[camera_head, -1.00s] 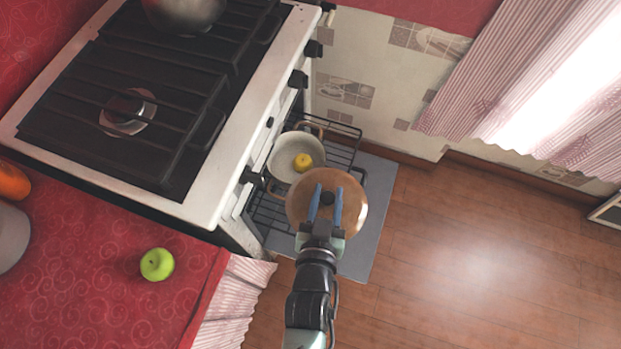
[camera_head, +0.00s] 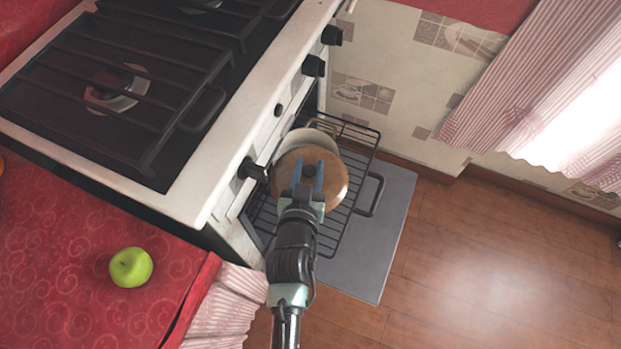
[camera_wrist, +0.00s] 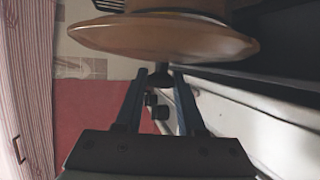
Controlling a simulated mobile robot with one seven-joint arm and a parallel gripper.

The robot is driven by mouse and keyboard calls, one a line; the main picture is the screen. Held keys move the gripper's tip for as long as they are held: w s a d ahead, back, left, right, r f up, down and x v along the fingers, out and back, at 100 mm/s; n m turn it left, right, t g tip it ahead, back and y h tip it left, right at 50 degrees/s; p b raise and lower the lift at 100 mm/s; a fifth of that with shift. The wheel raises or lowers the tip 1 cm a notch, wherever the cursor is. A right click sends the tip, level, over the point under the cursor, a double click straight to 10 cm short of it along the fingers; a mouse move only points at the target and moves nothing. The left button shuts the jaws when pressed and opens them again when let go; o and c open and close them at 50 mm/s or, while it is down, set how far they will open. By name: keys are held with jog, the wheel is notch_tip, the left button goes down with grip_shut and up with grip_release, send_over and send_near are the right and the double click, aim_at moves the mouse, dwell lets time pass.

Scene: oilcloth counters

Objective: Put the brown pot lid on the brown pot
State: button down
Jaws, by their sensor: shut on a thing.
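The brown pot lid (camera_head: 334,185) is a round, tan-brown disc with a dark knob. My gripper (camera_head: 308,172) is shut on the knob. The wrist view shows the lid (camera_wrist: 160,37) edge-on and tilted a little, with the fingers (camera_wrist: 160,76) around the dark knob. The pot (camera_head: 301,146) is pale inside and sits on the oven rack. The lid overlaps the near part of the pot in the head view, so most of the pot is hidden. I cannot tell whether lid and pot touch.
The wire oven rack (camera_head: 335,225) reaches out over the grey open oven door (camera_head: 377,240). The white stove (camera_head: 195,195) stands close on the left with its knobs sticking out. A green apple (camera_head: 131,267) is on the red counter (camera_head: 60,285). The floor at right is clear.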

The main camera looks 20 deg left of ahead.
aim_at(305, 147)
jog(key=b+x, duration=0.1)
jog(key=x, duration=0.2)
jog(key=a+b+x, duration=0.1)
jog(key=b+x, duration=0.1)
jog(key=x, duration=0.1)
jog(key=shift+s+a, duration=0.2)
jog(key=shift+w+a+b, duration=0.25)
jog(key=shift+w+b, duration=0.15)
jog(key=shift+w, duration=0.1)
jog(key=shift+w+a+b, duration=0.25)
jog(key=shift+w+b, duration=0.1)
jog(key=shift+w, duration=0.15)
jog(key=shift+f+b, duration=0.4)
jog(key=shift+c, duration=2.2)
grip_release()
jog(key=shift+r+p, duration=2.7)
jog(key=shift+r, duration=0.3)
